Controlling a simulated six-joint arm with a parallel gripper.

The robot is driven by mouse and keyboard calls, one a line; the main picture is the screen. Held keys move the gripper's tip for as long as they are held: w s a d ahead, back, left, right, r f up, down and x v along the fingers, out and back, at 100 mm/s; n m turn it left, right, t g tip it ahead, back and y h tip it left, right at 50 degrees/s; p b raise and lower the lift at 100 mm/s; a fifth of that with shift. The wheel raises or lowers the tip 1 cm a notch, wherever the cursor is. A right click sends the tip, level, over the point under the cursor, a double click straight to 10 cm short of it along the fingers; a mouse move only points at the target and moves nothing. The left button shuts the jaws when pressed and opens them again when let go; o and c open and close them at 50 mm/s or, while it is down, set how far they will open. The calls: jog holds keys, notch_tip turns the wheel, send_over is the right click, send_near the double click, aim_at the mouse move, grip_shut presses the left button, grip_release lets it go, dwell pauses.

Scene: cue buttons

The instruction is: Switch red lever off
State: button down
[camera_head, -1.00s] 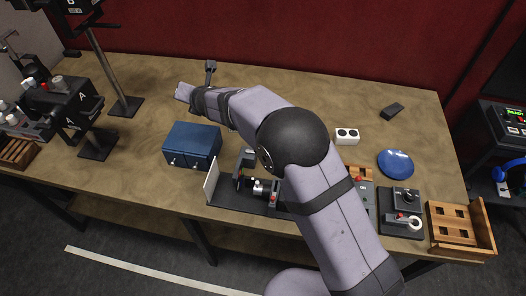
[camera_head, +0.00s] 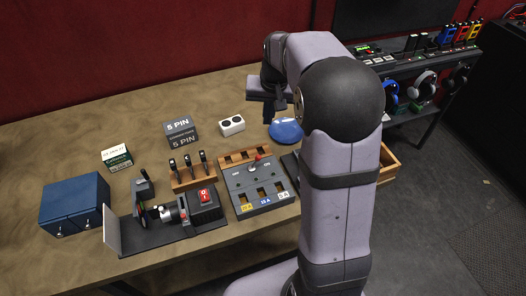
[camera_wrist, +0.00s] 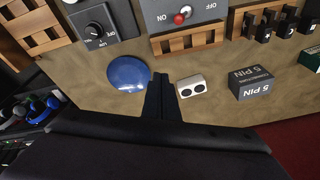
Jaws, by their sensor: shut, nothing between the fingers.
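The red lever (camera_head: 258,157) stands on a grey panel (camera_head: 240,179) with ON and OFF marks. In the wrist view the red-tipped lever (camera_wrist: 180,17) is at the top, leaning towards the ON mark on the left, with OFF on the right. My gripper (camera_wrist: 161,76) is shut and empty over the table, between a blue plate and a white two-knob box, apart from the lever. In the head view my gripper (camera_head: 281,106) hangs beyond the panel, its fingertips partly hard to make out.
The blue plate (camera_head: 286,131) and white box (camera_head: 231,125) lie behind the panel. A three-lever wooden rack (camera_head: 190,172) and a machine with a red switch (camera_head: 204,195) stand left. A 5 PIN box (camera_head: 181,132) and blue cabinet (camera_head: 74,204) lie farther left. Bare table shows at back left.

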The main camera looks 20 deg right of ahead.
aim_at(256, 162)
jog(key=shift+s+d+r+m+y+b, duration=0.1)
jog(key=shift+s+d+m+y, duration=0.2)
jog(key=shift+s+m, duration=0.5)
jog(key=shift+s+d+r+m+y+b, duration=0.15)
jog(key=shift+s+m+y, duration=0.35)
jog(key=shift+m, duration=0.45)
jog(key=shift+s+d+r+m+y+b, duration=0.1)
jog(key=shift+s+m+y, duration=0.2)
jog(key=shift+s+m, duration=0.5)
jog(key=shift+w+f, duration=0.1)
jog(key=a+f+p, duration=0.1)
jog(key=f, duration=0.1)
jog(key=a+f+p, duration=0.1)
jog(key=f+p, duration=0.1)
jog(key=f, duration=0.1)
jog(key=a+f+p, duration=0.1)
jog(key=a+f, duration=0.1)
jog(key=f, duration=0.1)
jog(key=shift+f, duration=0.1)
jog(key=shift+s+a+p, duration=0.15)
jog(key=shift+s+p, duration=0.1)
jog(key=shift+p, duration=0.05)
